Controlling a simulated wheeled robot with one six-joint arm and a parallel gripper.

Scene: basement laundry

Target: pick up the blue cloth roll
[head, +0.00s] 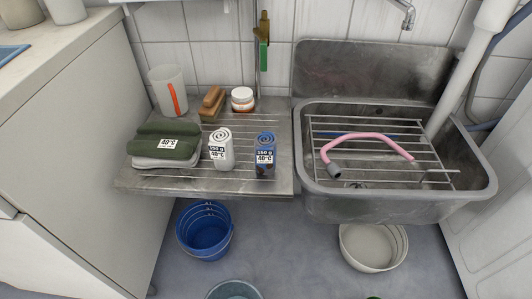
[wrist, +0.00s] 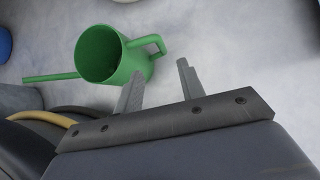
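The blue cloth roll (head: 265,156) stands upright near the front right of the metal drainboard (head: 262,187) in the head view, with a white label on its front. A white cloth roll (head: 221,150) stands just to its left, a small gap apart. My gripper (wrist: 158,82) shows only in the wrist view. Its two fingers are spread apart with nothing between them. It is over the floor near a green watering can (wrist: 98,54), away from the drainboard. The blue roll is not in the wrist view.
Folded green and white cloths (head: 165,145), a clear cup (head: 168,90), a brush (head: 212,103) and a small jar (head: 242,99) share the drainboard. The sink (head: 310,190) holds a rack with a pink hose (head: 370,139). A blue bucket (head: 205,235) and a pale basin (head: 373,250) are below.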

